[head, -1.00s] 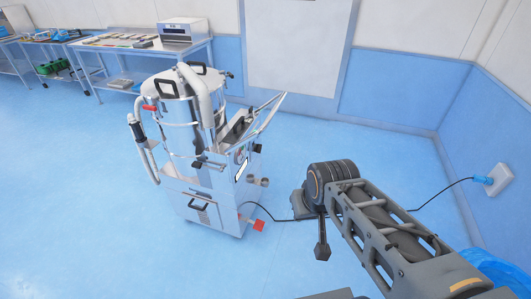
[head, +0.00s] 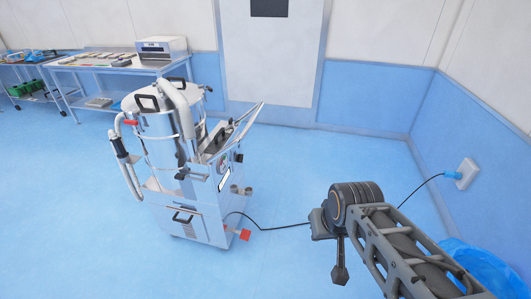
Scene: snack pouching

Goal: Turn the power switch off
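A steel vacuum-like machine (head: 160,150) stands upright on the floor left of the middle. Its right side carries a small panel (head: 224,172) and a dark knob-like part (head: 239,157). These are too small to tell whether either is the power switch or how it is set. My arm reaches in from the lower right. A dark part at its end, which seems to be my gripper (head: 340,274), hangs well right of the machine and touches nothing I can see. Its fingers cannot be made out.
A black cable (head: 275,227) runs along the floor from the machine, passes behind my arm, and shows again at a wall socket (head: 466,172) with a blue plug. A bench (head: 120,64) stands at the back left. A blue bag (head: 485,265) lies lower right. Floor between is clear.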

